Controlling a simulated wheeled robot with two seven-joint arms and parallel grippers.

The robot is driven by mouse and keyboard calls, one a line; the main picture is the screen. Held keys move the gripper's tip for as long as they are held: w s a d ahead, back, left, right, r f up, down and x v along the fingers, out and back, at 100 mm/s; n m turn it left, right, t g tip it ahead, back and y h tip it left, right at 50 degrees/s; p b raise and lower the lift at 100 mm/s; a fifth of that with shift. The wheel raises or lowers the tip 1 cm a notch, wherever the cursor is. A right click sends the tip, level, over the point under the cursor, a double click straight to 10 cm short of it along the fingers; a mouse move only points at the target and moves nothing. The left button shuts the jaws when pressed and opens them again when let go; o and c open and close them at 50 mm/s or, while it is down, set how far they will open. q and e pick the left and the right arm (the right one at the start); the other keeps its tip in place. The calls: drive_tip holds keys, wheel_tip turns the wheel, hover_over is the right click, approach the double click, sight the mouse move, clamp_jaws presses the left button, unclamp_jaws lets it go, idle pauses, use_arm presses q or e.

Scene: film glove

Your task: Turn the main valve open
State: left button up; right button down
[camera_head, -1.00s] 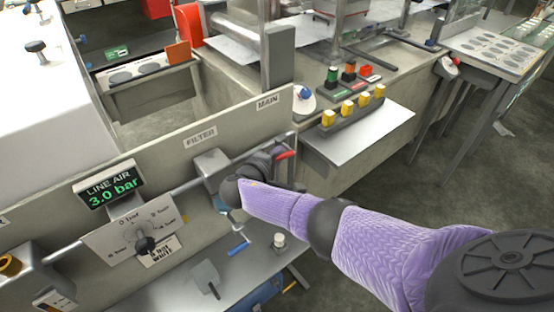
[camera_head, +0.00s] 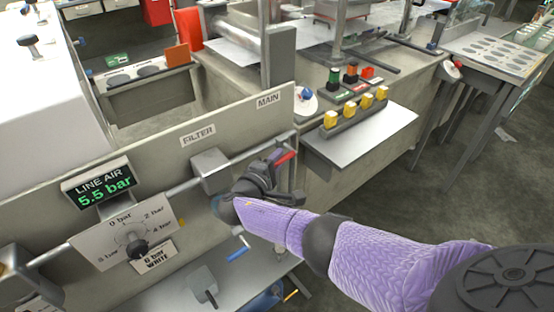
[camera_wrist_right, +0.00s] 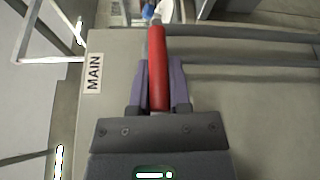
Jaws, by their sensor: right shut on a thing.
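The main valve's red lever (camera_head: 285,157) is on the pipe below the MAIN label (camera_head: 268,99). In the right wrist view the red lever (camera_wrist_right: 157,68) lies lengthwise between the two purple fingers of my right gripper (camera_wrist_right: 160,85). My right gripper (camera_head: 272,162) is shut on it, and the gripper and wrist hide part of the valve body in the head view. The LINE AIR display (camera_head: 100,188) reads 5.5 bar. My left gripper is not in view.
A grey filter block (camera_head: 210,170) sits on the pipe just left of the valve. A round dial (camera_head: 137,249) with bar markings is further left. A shelf with a blue-handled tool (camera_head: 238,254) lies below. Yellow blocks (camera_head: 356,109) stand to the right.

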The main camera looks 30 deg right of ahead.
drive_tip(key=c, duration=0.6)
unclamp_jaws()
drive_tip(key=p+v, duration=0.2)
drive_tip(key=v, duration=0.8)
